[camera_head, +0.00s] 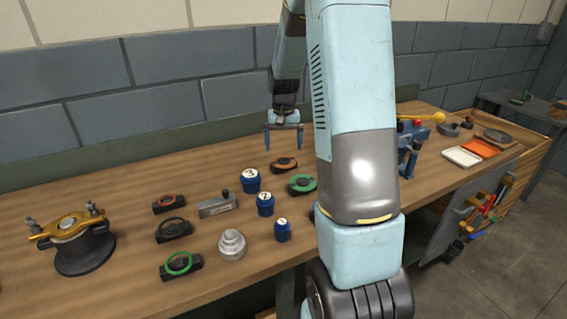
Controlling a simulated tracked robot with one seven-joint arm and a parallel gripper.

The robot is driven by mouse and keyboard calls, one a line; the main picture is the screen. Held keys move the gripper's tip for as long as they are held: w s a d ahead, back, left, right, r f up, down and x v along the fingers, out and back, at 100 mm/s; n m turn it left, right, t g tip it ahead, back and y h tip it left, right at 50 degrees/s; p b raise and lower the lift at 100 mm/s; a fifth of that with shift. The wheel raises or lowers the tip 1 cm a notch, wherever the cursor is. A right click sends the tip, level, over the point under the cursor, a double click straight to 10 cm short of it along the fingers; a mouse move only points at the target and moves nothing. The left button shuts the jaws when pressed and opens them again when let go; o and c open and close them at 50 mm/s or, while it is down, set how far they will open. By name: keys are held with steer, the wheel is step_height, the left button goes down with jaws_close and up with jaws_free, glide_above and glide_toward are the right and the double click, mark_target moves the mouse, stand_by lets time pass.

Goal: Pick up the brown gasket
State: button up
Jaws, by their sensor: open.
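A flat brown ring-shaped piece (284,162), which looks like the brown gasket, lies on the wooden workbench behind the green-ringed part. It has a dark centre, and its fine shape is too small to tell. My gripper (284,146) points down just above it in the picture, with its two blue fingers apart and nothing between them. I cannot tell the exact height of the fingertips over the piece. Another dark block with an orange-brown ring (169,203) lies farther left on the bench.
Blue numbered canisters (250,181) and a green-ringed part (302,184) stand in front of the brown piece. A grey block (217,205), a stepped metal piece (232,244) and a gold-topped casing (75,242) are to the left. My arm hides part of the bench's middle.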

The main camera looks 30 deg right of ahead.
mark_target(284, 160)
steer(key=shift+w+d+f, duration=0.1)
steer(key=shift+d+f, duration=0.05)
steer(key=shift+f, duration=2.5)
steer(key=shift+c, duration=0.5)
steer(key=c, duration=0.7)
steer(key=shift+r, duration=0.1)
